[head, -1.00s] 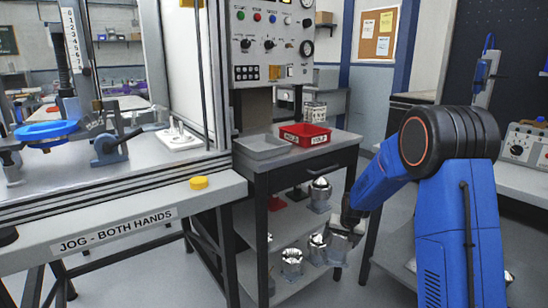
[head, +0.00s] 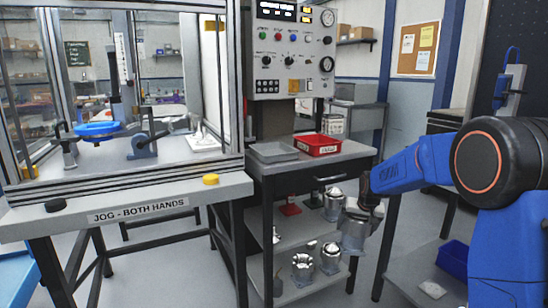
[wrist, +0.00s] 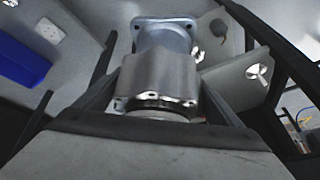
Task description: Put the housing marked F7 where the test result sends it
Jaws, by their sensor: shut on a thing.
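My gripper (head: 366,214) is shut on a metal housing (head: 354,236) and holds it beside the cart's right end, in front of the lower shelves. In the wrist view, the held housing (wrist: 158,85) shows a shiny cylindrical body and a square flange with bolt holes, between the dark fingers. I cannot read an F7 mark on it. Several other metal housings, such as one at the front (head: 302,268), stand on the cart's lower shelf. A red tray (head: 317,145) with a white label and a grey tray (head: 272,152) sit on the cart top.
A test stand with lit displays and a control panel (head: 292,48) rises behind the cart. The press bench (head: 130,210) is at left, with a yellow button (head: 211,179). A blue bin (head: 453,258) is at lower right. Open floor shows between bench and cart.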

